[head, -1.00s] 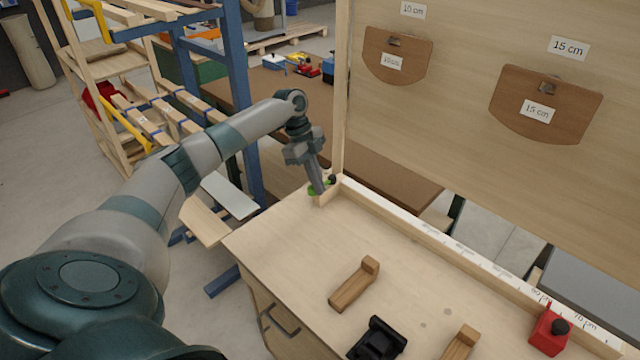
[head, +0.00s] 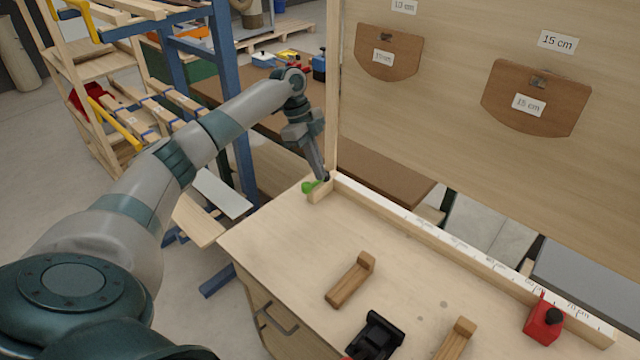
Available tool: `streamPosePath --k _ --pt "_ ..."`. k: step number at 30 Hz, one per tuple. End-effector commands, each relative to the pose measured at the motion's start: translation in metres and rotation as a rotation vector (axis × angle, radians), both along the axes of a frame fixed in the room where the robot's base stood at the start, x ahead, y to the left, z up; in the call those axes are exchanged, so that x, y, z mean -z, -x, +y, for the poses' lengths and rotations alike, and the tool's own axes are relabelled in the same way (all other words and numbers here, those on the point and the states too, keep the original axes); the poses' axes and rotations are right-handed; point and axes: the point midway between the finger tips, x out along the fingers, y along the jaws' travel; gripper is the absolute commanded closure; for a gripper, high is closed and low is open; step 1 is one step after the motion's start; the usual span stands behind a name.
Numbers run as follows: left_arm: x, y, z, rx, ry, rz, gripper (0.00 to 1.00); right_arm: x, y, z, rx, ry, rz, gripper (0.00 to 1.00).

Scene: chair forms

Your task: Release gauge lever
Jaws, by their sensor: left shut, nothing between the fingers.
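A small green lever (head: 309,187) sits at the far left corner of the wooden bench, by the end of the white ruled fence (head: 430,232). My left gripper (head: 322,177) points down right beside it, with its fingers shut and nothing between them. A small dark part shows at the fingertips. I cannot tell whether the fingertips touch the lever. A red block with a black knob (head: 543,318) sits against the fence at the right.
Two wooden blocks (head: 350,281) and a black clamp-like piece (head: 374,337) lie on the bench (head: 280,235). An upright panel with brown leather-like forms (head: 536,97) stands behind the fence. A wooden post (head: 331,120) rises close to the gripper. The bench's left half is clear.

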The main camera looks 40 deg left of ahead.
Motion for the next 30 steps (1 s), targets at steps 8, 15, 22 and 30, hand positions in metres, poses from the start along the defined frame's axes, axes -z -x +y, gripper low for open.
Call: streamPosePath --k 8,15,22,30 --pt "-0.034 0.000 0.013 -0.001 0.000 -0.001 1.00 0.015 -0.002 0.000 0.000 0.001 -0.002 0.69" --pt "-0.042 0.001 0.015 -0.001 0.000 0.000 1.00 0.016 -0.002 0.000 0.000 0.001 -0.002 0.69" --pt "-0.042 0.001 0.015 -0.001 0.000 0.000 1.00 0.016 -0.002 0.000 0.000 0.001 -0.002 0.69" --pt "-0.042 0.001 0.015 -0.001 0.000 0.001 1.00 0.016 -0.001 -0.001 0.000 0.001 -0.001 0.69"
